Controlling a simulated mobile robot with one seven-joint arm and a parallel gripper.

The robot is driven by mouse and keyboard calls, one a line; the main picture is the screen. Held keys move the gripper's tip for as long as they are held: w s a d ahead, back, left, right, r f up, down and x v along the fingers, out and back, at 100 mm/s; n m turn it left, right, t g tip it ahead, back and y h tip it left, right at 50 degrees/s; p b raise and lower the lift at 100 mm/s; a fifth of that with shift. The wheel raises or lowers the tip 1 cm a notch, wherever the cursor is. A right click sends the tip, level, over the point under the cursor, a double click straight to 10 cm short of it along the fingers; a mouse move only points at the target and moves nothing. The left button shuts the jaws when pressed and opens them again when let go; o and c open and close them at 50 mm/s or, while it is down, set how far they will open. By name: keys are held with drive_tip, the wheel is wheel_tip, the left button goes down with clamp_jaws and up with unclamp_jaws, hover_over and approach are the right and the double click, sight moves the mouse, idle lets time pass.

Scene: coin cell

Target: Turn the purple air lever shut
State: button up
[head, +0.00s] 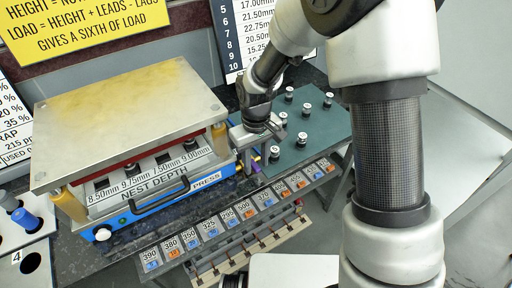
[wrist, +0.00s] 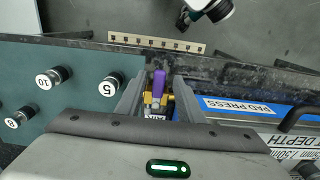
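The purple air lever (wrist: 158,83) shows in the wrist view, between and apart from the two fingers of my gripper (wrist: 157,90). It sits on a brass-coloured valve body (wrist: 156,100) and points toward the top of the picture, roughly in line with the fingers. A small white label below it is partly hidden. In the head view a bit of the purple lever (head: 255,168) shows just below my gripper (head: 251,152), at the right end of the pad press. The fingers are spread, with gaps on both sides of the lever.
The blue-fronted pad press (head: 160,205) with its metal top plate stands to the left. A green board (head: 310,125) with several numbered knobs lies to the right. A row of numbered tags (head: 245,212) and a slotted rack (head: 250,248) lie in front.

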sight(256, 167)
wheel_tip(256, 167, up, 17)
drive_tip(key=p, duration=0.2)
idle(0.5)
drive_tip(key=s+d+r+m+t+p, duration=0.2)
drive_tip(key=s+d+r+p, duration=0.3)
drive_tip(key=s+d+r, duration=0.3)
drive_tip(key=s+d+r+m+t+p, duration=0.3)
drive_tip(key=s+d+r, duration=0.5)
drive_tip(key=r, duration=0.6)
drive_tip(key=shift+s+d+m+t+p, duration=0.15)
drive_tip(key=shift+s+m+t+p, duration=0.2)
drive_tip(key=shift+m+p, duration=0.65)
